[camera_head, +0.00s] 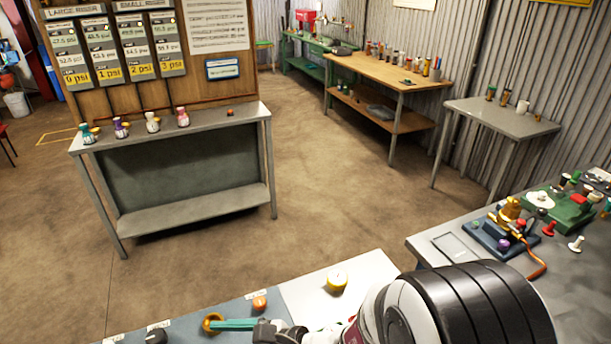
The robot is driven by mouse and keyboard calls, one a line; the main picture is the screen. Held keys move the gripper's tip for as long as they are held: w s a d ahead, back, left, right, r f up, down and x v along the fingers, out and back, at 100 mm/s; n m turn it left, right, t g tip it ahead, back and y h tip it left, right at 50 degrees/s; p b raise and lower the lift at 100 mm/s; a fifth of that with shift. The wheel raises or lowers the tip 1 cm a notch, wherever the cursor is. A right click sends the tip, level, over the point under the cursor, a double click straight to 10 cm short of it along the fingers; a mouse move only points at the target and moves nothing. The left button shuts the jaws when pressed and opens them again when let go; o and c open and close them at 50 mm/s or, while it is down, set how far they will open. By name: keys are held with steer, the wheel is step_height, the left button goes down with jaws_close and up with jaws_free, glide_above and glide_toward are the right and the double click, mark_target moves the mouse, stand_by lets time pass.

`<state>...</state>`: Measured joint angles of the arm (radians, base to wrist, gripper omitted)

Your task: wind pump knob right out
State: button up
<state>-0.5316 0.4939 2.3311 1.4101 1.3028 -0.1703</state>
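A brass-yellow pump-like unit (508,213) sits on a blue base on the grey bench at the right, with an orange hose (538,266) running from it. A small purple knob (503,244) shows on its near side. I cannot tell which part is the pump knob. The end of my arm is at the bottom edge, partly cut off, far to the left of the unit. A teal bar (238,324) reaches left from it to a yellow ring (212,323); whether they touch is unclear. My gripper's fingers cannot be made out.
An orange knob (260,303) and a yellow-capped round part (337,282) stand on the near bench, with a black knob (156,336) at left. A green unit (570,210) and loose red and white knobs crowd the right bench. Open floor lies beyond.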

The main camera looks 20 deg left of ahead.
mark_target(160, 338)
steer(key=a+f+m, duration=0.1)
steer(key=f, duration=0.1)
steer(key=w+a+f+m+t, duration=0.1)
steer(key=f, duration=0.1)
steer(key=a+f+m, duration=0.1)
steer(key=f, duration=0.1)
steer(key=shift+w+a+t, duration=0.2)
steer(key=shift+a+t, duration=0.2)
steer(key=x, duration=1.4)
steer(key=shift+a, duration=0.35)
jaws_close()
